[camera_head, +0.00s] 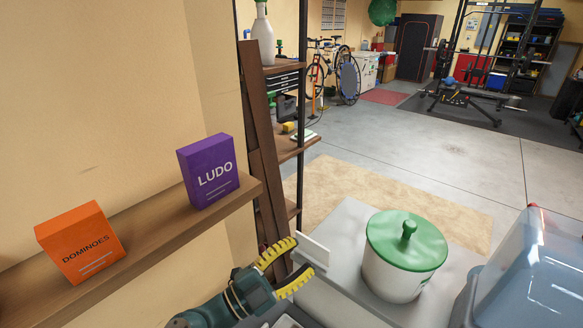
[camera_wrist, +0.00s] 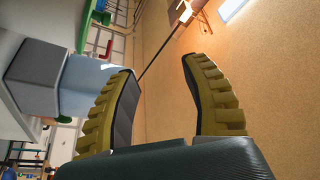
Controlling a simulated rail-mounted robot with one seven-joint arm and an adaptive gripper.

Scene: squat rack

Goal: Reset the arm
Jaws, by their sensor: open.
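My gripper (camera_head: 292,268) has yellow ribbed fingers and shows at the bottom centre of the head view. Its fingers are spread apart with nothing between them. In the wrist view, the two fingers (camera_wrist: 160,95) stand apart, with the tan wall behind the gap. The gripper is right of the wall shelf and left of the green-lidded white pot, touching neither as far as I can see. Most of my arm is below the picture edge.
A wooden wall shelf (camera_head: 150,228) holds an orange Dominoes box (camera_head: 80,243) and a purple Ludo box (camera_head: 208,171). A white pot with a green lid (camera_head: 403,255) stands on a light grey surface (camera_head: 345,237). A translucent bin (camera_head: 530,275) is at right. Open floor lies beyond.

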